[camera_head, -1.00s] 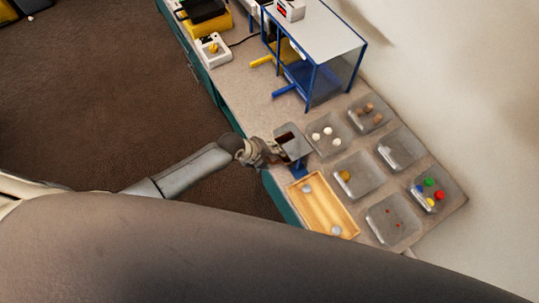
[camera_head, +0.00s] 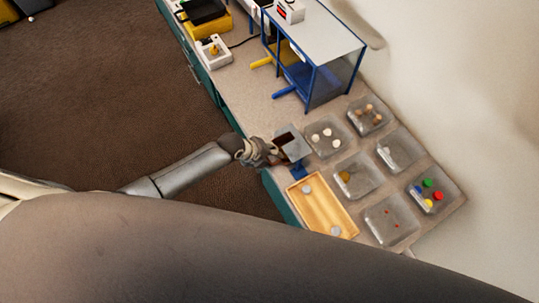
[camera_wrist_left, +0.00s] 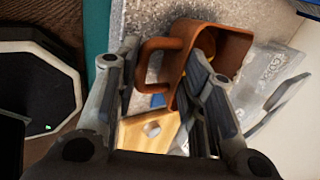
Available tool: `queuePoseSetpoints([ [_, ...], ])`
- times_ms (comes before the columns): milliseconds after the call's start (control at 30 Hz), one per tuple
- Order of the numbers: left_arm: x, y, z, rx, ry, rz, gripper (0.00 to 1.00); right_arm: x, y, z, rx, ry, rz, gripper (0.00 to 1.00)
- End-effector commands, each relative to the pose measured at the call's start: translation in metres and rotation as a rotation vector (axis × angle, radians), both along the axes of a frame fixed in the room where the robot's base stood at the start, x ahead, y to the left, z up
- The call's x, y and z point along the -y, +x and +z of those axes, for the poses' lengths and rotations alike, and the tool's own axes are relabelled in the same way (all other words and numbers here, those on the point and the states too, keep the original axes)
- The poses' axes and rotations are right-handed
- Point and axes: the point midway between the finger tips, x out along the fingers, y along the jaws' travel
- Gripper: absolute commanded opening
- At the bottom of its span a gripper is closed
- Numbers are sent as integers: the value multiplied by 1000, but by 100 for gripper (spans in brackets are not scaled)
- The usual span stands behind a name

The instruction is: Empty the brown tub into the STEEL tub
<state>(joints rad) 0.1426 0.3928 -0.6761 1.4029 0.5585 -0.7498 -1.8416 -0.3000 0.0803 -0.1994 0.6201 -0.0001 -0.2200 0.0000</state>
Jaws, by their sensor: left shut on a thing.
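In the head view the tub is small and dark (camera_head: 283,139) beside a grey plate-like surface. Several clear tubs stand to its right; their labels are too small to read there, so I cannot tell which is STEEL. A partly legible label shows in the left wrist view (camera_wrist_left: 276,66). My right gripper is not in view.
Clear tubs hold white balls (camera_head: 325,152), brown balls (camera_head: 352,117), a gold ball (camera_head: 345,176), coloured pieces (camera_head: 427,182) and small red bits (camera_head: 392,222); one (camera_head: 402,150) looks empty. A wooden tray (camera_head: 322,207) holds two silvery discs. A blue-framed stand (camera_head: 312,80) is behind.

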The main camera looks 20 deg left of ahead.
Motion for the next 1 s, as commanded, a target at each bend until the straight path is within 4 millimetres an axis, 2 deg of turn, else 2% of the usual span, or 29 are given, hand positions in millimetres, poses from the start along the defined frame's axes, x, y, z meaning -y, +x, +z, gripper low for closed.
queuePoseSetpoints([
  [1000,-49,-49,0,-1,2,1,14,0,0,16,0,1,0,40],
])
